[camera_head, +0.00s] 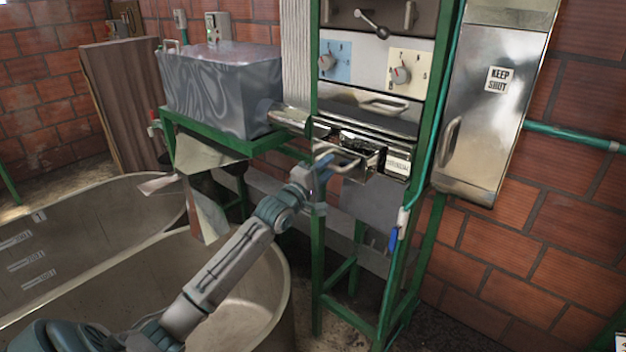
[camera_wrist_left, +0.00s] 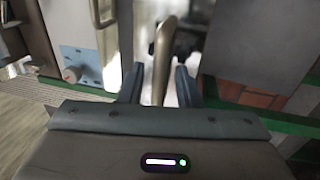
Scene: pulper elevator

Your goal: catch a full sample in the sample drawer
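The metal sample drawer (camera_head: 382,160) sits in the green frame, below the panel with the knobs. Its bar handle (camera_head: 343,164) faces out toward my left gripper. My left gripper (camera_head: 322,170) is at this handle. In the left wrist view, the handle bar (camera_wrist_left: 161,58) stands between the two fingertips of my left gripper (camera_wrist_left: 160,85), with a gap visible at its sides. The fingers are apart and do not look closed on it. The inside of the drawer is hidden, so I cannot tell what it holds. My right gripper is out of view.
A grey metal tank (camera_head: 220,90) stands on a green stand at the left. Large tubs (camera_head: 275,290) lie below my left arm. A metal "KEEP SHUT" cabinet (camera_head: 490,120) hangs at the right. A blue-handled valve (camera_head: 394,240) hangs by the frame's right post.

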